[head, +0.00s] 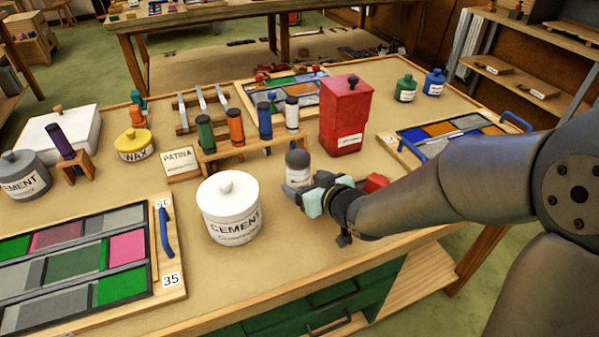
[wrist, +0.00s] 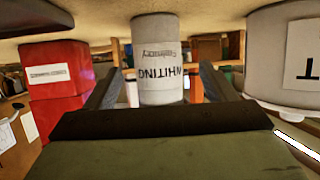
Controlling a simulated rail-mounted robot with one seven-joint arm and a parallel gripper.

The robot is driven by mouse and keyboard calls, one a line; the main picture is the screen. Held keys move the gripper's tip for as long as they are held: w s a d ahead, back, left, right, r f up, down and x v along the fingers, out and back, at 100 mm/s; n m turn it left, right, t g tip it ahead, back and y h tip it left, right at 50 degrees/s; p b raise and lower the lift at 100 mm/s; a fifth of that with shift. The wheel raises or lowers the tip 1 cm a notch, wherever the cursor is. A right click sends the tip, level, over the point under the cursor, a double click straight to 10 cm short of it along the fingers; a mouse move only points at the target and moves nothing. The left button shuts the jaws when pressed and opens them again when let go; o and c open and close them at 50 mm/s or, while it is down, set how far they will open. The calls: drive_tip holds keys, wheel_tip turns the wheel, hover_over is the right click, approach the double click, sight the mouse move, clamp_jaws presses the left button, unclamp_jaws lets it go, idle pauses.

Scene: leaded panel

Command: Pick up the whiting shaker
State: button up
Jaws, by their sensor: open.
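The whiting shaker (head: 298,176) is a small pale cylinder with a dark grey top, standing upright on the bench. In the wrist view, which is upside down, its label on the shaker (wrist: 158,58) reads WHITING. My gripper (head: 307,196) is at the shaker's near side, low over the bench. In the wrist view my gripper (wrist: 158,84) is open, with one finger to each side of the shaker and visible gaps between. The shaker's lower part is partly hidden by the gripper in the head view.
A white cement jar (head: 229,215) stands close left of the shaker. A red canister (head: 345,118) stands behind to the right. A wooden rack (head: 250,148) of coloured bottles is behind. A panel tray (head: 172,290) lies front left.

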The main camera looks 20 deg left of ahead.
sight(298, 177)
drive_tip(key=x, duration=0.5)
drive_tip(key=shift+w+f, duration=0.15)
drive_tip(key=shift+w, duration=0.05)
drive_tip(key=c, duration=1.2)
